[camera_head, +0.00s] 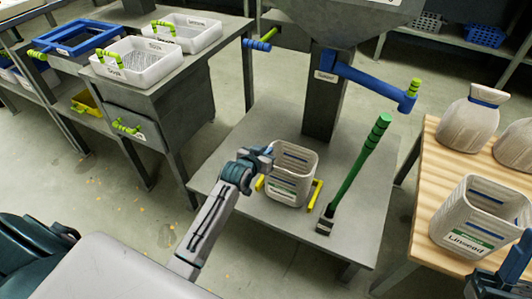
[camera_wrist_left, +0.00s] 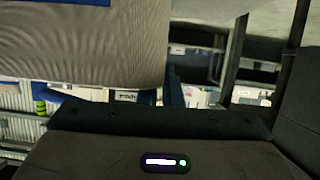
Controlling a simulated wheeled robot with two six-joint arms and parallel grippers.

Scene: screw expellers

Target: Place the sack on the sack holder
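An open beige sack (camera_head: 293,160) with blue stripes and a green label stands upright on the grey bench under the machine. Yellow bars, which look like the sack holder (camera_head: 315,195), show on both sides of its lower part. My left gripper (camera_head: 264,158) is at the sack's upper left rim and seems to touch it. In the left wrist view the sack wall (camera_wrist_left: 90,50) fills the upper left, very close. The fingertips are mostly hidden, so I cannot tell whether they are closed on the rim. My right gripper (camera_head: 498,283) shows partly at the lower right edge.
An open sack labelled Linseed (camera_head: 480,219) and closed sacks (camera_head: 469,120) stand on the wooden table (camera_head: 428,180) at right. A green-handled tool (camera_head: 358,165) stands right of the holder. A blue lever (camera_head: 370,83) juts from the machine. White bins (camera_head: 140,62) sit on the left cabinet.

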